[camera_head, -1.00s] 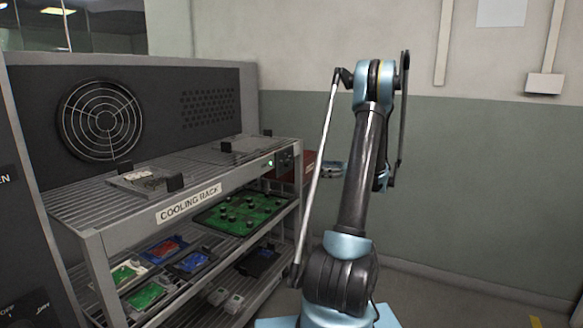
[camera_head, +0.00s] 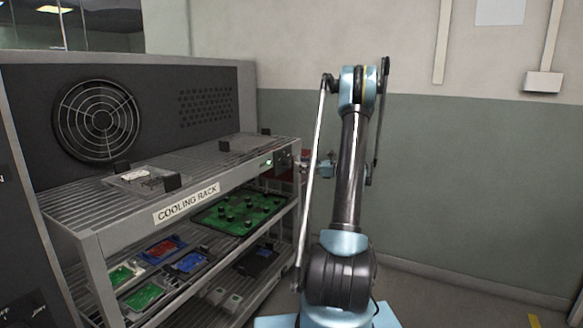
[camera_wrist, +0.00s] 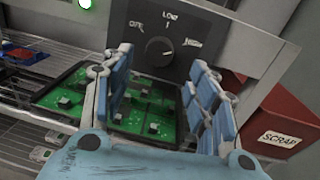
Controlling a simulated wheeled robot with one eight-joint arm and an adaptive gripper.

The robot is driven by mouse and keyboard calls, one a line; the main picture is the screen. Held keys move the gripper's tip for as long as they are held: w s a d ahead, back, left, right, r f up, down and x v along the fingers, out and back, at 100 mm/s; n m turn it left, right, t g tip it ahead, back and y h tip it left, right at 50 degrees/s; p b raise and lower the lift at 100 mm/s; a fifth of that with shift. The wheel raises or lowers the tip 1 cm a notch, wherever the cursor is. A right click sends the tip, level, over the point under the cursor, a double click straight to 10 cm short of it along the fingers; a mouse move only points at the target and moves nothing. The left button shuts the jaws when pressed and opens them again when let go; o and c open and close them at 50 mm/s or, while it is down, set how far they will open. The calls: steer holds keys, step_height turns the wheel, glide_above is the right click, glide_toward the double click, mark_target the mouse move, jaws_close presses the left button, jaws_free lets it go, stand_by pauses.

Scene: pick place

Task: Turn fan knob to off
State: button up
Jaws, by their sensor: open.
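The fan knob (camera_wrist: 158,50) is a round dark dial on a dark control panel (camera_wrist: 205,22), seen in the wrist view. White lettering surrounds it: OFF on the left, LOW at the top, and a blurred label on the right. I cannot clearly tell which way its pointer faces. My gripper (camera_wrist: 160,68) is open, its blue pads spread below and on either side of the knob in the picture, apparently not touching it. In the head view the panel (camera_head: 284,160) sits at the rack's right front end, beside my gripper (camera_head: 308,165), partly hidden by my arm.
The cooling rack (camera_head: 187,203) holds a green circuit board (camera_head: 240,213) and smaller boards on lower shelves. A round fan (camera_head: 97,121) is in its back wall. A red SCRAP bin (camera_wrist: 285,115) stands right of the panel. A green light (camera_wrist: 85,4) glows left of the knob.

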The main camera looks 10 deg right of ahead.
mark_target(289, 163)
steer(key=shift+x, duration=3.15)
steer(key=shift+c, duration=0.6)
steer(key=c, duration=1)
